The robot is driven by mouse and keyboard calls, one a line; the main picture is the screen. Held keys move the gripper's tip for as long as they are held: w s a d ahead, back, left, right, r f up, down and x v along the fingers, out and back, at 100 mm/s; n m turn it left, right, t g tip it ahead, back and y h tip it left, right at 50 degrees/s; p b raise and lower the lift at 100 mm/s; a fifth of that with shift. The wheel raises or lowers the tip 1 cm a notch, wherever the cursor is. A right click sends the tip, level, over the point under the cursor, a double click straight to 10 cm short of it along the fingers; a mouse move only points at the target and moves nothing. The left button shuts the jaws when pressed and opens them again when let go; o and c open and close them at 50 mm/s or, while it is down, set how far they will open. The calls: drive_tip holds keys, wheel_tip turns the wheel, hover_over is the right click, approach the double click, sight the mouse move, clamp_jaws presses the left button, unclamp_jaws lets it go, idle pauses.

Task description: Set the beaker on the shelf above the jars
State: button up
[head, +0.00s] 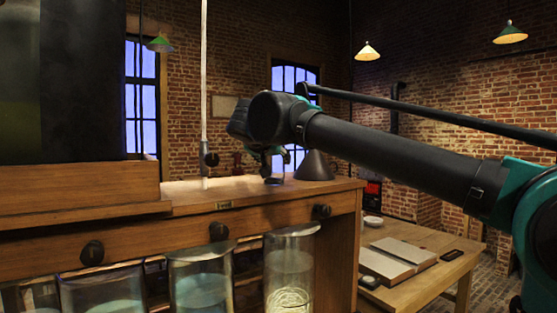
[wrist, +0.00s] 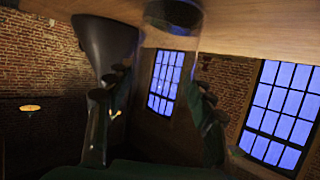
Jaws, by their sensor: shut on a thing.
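My gripper (head: 272,158) is low over the wooden shelf (head: 236,191) above the jars, near its right end in the head view. It is shut on the clear glass beaker (head: 274,178), which looks upright with its base at or just above the shelf top; I cannot tell whether it touches. The wrist view is upside down: the fingers (wrist: 162,84) stand on both sides of the see-through beaker (wrist: 172,48), whose dark round base is by the shelf wood. Glass jars (head: 290,270) stand under the shelf.
A dark grey funnel (head: 314,167) stands on the shelf just right of the beaker; it also shows in the wrist view (wrist: 106,45). A pale upright rod (head: 204,95) and a large dark cabinet (head: 80,85) are left. A lower table (head: 425,282) holds flat boxes.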

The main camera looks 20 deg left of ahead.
drive_tip(key=o, duration=1.2)
drive_tip(key=a+v, duration=0.1)
drive_tip(key=v, duration=1.1)
drive_tip(key=shift+d, duration=0.45)
